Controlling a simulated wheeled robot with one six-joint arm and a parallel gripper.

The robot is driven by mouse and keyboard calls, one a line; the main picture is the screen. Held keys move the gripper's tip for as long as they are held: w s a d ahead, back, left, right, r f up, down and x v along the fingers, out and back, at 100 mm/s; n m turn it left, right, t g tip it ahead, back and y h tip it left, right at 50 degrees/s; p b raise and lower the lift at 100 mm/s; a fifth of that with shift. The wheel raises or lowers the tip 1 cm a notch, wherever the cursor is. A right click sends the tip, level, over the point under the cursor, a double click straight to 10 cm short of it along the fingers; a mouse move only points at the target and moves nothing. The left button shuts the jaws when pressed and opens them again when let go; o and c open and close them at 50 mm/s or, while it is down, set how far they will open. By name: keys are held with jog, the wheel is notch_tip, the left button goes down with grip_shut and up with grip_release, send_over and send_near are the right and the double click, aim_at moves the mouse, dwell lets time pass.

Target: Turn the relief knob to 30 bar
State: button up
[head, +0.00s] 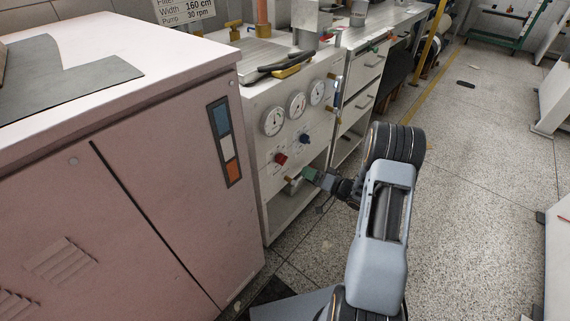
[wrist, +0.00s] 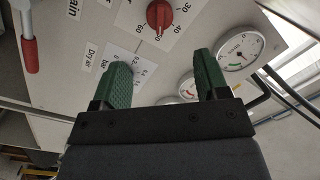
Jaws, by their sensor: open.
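A red knob (wrist: 159,14) sits on a white dial with numbers such as 30, 40 and 60, at the top of the wrist view. Its relief label is not readable. A red knob (head: 281,159) also shows on the panel front in the head view, beside a blue knob (head: 304,139). My gripper (wrist: 163,76) has green fingers spread wide with nothing between them. In the wrist view the red knob lies beyond the fingertips, apart from them. In the head view my gripper (head: 309,174) is low, right of the red knob, in front of the panel.
Gauges (head: 272,120) line the panel above the knobs; one gauge (wrist: 239,50) is right of my fingers. A red handle (wrist: 29,52) labelled drain is at left. A dry air scale (wrist: 151,72) shows between my fingers. A pink cabinet (head: 170,190) stands left. Floor at right is open.

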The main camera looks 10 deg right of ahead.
aim_at(286, 160)
jog(key=b+x, duration=0.1)
jog(key=x, duration=0.9)
jog(key=shift+w+a, duration=0.2)
jog(key=shift+b, duration=0.3)
jog(key=c, duration=0.9)
